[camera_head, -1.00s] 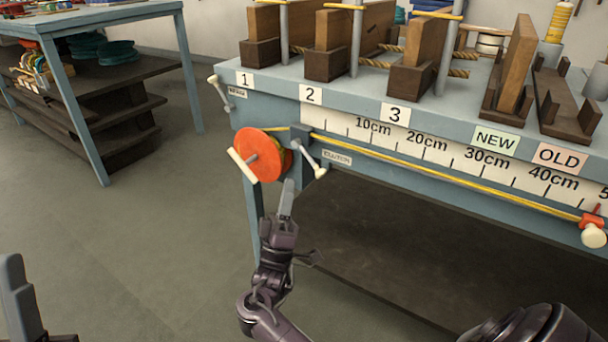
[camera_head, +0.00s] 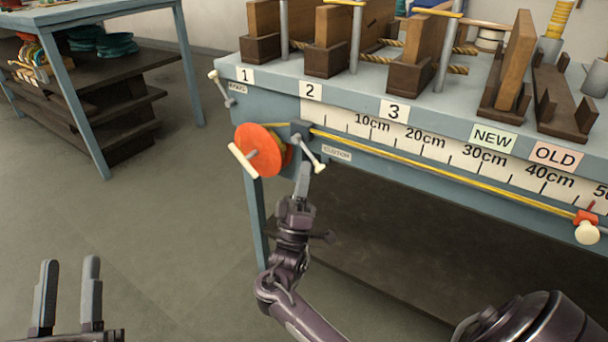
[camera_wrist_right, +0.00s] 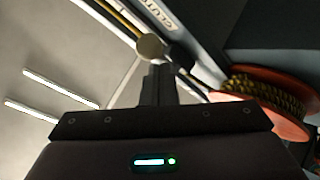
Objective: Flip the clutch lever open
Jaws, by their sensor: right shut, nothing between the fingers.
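The clutch lever (camera_head: 310,154) is a short grey rod with a pale knob (camera_head: 320,167) on the bench's front left, beside the CLUTCH label (camera_head: 337,154). It slants down to the right. My right gripper (camera_head: 304,170) is shut and empty, its tips just below the lever, close to the knob. In the right wrist view the knob (camera_wrist_right: 150,47) shows right at the tips of the shut fingers (camera_wrist_right: 158,72); I cannot tell whether they touch. My left gripper (camera_head: 67,270) is open and empty at the lower left, far from the lever.
An orange drum (camera_head: 258,151) with a pale crank handle sits just left of the lever. A yellow rope (camera_head: 430,166) runs along the ruler to a red and white slider (camera_head: 587,228). Wooden blocks stand on the bench (camera_head: 270,72). Open floor lies at left.

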